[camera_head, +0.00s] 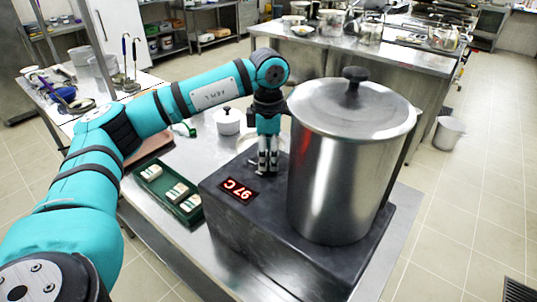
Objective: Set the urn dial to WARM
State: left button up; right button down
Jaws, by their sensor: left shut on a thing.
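The urn is a tall steel pot (345,165) with a black-knobbed lid (354,92), standing on a dark box-shaped base (245,228). A red lit display on the base (239,190) seems to read 97 C. My left gripper (267,168) points down at the base top, left of the pot and just behind the display. It is shut on the urn dial, which the fingers hide almost fully. I cannot read the dial's setting or any WARM mark. My right gripper is not in view.
A green tray (190,214) with several pale blocks lies left of the base. A small white lidded pot (227,121) stands behind it on the steel table. The tall pot stands close on the right of my gripper. A grey bucket (447,133) is on the floor.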

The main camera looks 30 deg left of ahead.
aim_at(268, 152)
pick_arm(q)
jog(key=shift+n, duration=0.3)
jog(key=n+b, duration=0.1)
jog(key=n, duration=0.4)
jog(key=shift+n, duration=0.3)
jog(key=n, duration=0.5)
jog(key=shift+n, duration=0.3)
jog(key=shift+r, duration=0.1)
jog(key=o, duration=1.2)
notch_tip(268, 152, up, 12)
jog(key=shift+f, duration=0.1)
